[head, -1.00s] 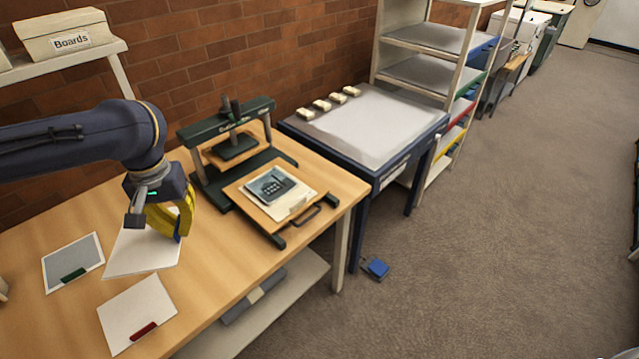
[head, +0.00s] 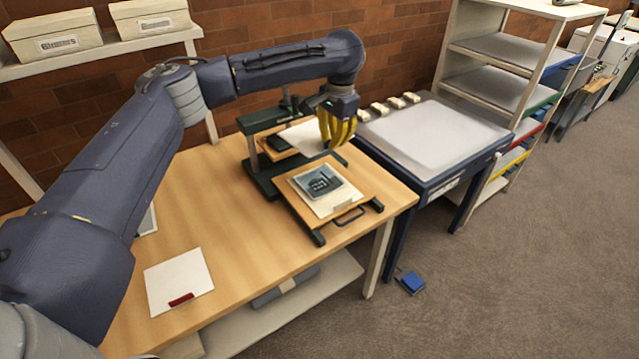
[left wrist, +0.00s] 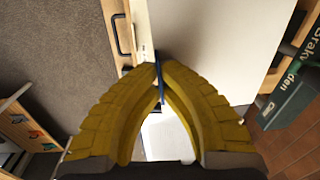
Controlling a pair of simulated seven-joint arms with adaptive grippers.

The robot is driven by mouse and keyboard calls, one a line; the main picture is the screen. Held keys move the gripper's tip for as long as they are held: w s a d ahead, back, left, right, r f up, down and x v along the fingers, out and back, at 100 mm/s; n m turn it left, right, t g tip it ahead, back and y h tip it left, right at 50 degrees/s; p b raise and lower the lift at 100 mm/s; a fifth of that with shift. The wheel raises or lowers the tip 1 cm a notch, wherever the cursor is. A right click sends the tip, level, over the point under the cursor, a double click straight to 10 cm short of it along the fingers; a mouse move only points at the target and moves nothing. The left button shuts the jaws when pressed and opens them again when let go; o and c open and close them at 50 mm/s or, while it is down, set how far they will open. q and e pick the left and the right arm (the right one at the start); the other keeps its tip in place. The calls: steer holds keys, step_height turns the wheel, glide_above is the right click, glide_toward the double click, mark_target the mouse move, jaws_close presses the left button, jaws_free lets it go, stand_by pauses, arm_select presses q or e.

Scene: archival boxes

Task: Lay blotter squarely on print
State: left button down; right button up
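The print (head: 322,181), a dark picture on a pale sheet, lies on the wooden board (head: 296,205) of the green press. The blotter, a plain white sheet (head: 302,138), is held in the air by one edge, behind the print and in front of the press frame. My left gripper (head: 338,145) has its yellow fingers shut on the blotter's right edge. In the left wrist view the fingertips (left wrist: 160,62) meet at the blotter (left wrist: 205,40), which covers much of the upper middle. My right gripper does not show.
The green press frame (head: 258,170) stands close behind the held sheet. A white sheet with a red tab (head: 180,280) lies on the wooden table (head: 235,235). A grey-topped bench (head: 435,135) with several small pale blocks stands to the right.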

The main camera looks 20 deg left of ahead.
mark_target(332, 194)
arm_select(q)
steer(key=shift+w+a+m, duration=0.1)
steer(key=shift+w+m, duration=0.2)
steer(key=shift+w, duration=0.5)
steer(key=shift+w+f, duration=0.1)
steer(key=shift+f, duration=0.3)
step_height(332, 194, down, 19)
steer(key=shift+w+f, duration=0.1)
steer(key=shift+f, duration=0.1)
steer(key=c, duration=1.6)
jaws_free()
step_height(332, 194, up, 12)
steer(key=shift+s+d, duration=0.4)
steer(key=shift+d, duration=0.05)
